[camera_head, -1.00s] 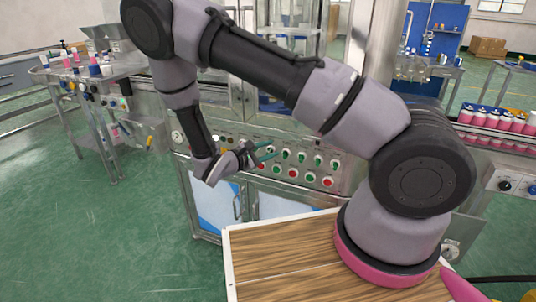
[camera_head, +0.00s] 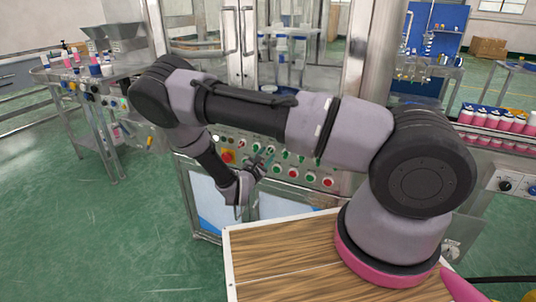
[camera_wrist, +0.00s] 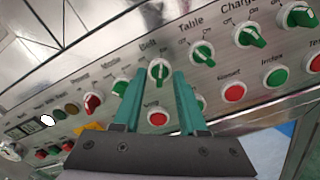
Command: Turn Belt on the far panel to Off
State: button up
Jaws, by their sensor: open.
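The Belt knob (camera_wrist: 158,72) is a green selector on a white round base, on the slanted metal control panel (camera_wrist: 215,72). In the wrist view its handle stands close to upright; its small position marks are too blurred to read. My gripper (camera_wrist: 159,80) is open, with one green finger on each side of the Belt knob. I cannot tell whether either finger touches it. In the head view my gripper (camera_head: 264,163) is at the panel's front and hides part of the knob row.
A red button (camera_wrist: 157,117) lies below, between the fingers. A red-and-yellow button (camera_head: 227,156) is left of my gripper in the head view.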

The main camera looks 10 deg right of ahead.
jog(key=shift+x, duration=0.85)
grip_shut()
jog(key=shift+n, duration=0.4)
jog(key=n, duration=1.1)
jog(key=shift+w+a, duration=0.15)
jog(key=shift+a, duration=0.2)
